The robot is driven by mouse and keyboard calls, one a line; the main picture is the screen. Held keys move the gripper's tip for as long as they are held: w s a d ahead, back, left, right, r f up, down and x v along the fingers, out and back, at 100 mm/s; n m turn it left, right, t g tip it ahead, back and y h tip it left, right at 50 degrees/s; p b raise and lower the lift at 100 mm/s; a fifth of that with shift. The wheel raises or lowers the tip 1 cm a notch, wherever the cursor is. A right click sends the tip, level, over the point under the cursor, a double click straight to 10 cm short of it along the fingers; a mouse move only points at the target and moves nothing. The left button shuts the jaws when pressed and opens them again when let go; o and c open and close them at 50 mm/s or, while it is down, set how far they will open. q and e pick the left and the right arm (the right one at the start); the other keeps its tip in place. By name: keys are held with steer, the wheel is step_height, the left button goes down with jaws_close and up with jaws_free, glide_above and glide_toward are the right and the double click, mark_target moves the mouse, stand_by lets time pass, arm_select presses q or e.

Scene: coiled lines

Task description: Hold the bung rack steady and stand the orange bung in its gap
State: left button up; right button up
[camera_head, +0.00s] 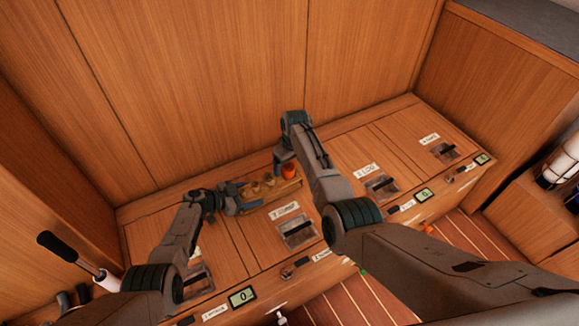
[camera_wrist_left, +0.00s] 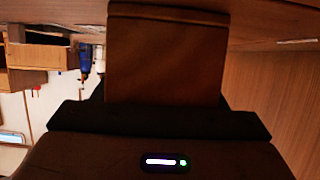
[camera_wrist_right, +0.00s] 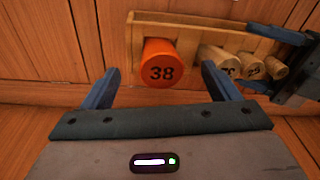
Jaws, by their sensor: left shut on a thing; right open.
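The bung rack (camera_head: 268,203) is a small wooden tray on the cabinet top, with several tan bungs in a row; it also shows in the right wrist view (camera_wrist_right: 190,22). The orange bung (camera_head: 289,170), marked 38 (camera_wrist_right: 160,64), is upright at the rack's far end from my left gripper; I cannot tell whether it is seated. My left gripper (camera_head: 238,201) is shut on the rack's near-left end, whose wood fills the middle of the left wrist view (camera_wrist_left: 165,55). My right gripper (camera_wrist_right: 160,80) is open, its fingers apart on either side of the orange bung, short of it.
Tan bungs (camera_wrist_right: 220,62) stand to the right of the orange one in the right wrist view. The cabinet top has recessed latches (camera_head: 297,232) and labelled lids. A wood wall (camera_head: 200,90) rises right behind the rack. A black-handled lever (camera_head: 72,254) stands at the left.

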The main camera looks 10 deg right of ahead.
arm_select(q)
steer(key=shift+s+f, duration=0.15)
arm_select(e)
steer(key=shift+r, duration=1.9)
steer(key=shift+d, duration=0.1)
arm_select(q)
steer(key=o, duration=1.2)
steer(key=shift+a, duration=0.1)
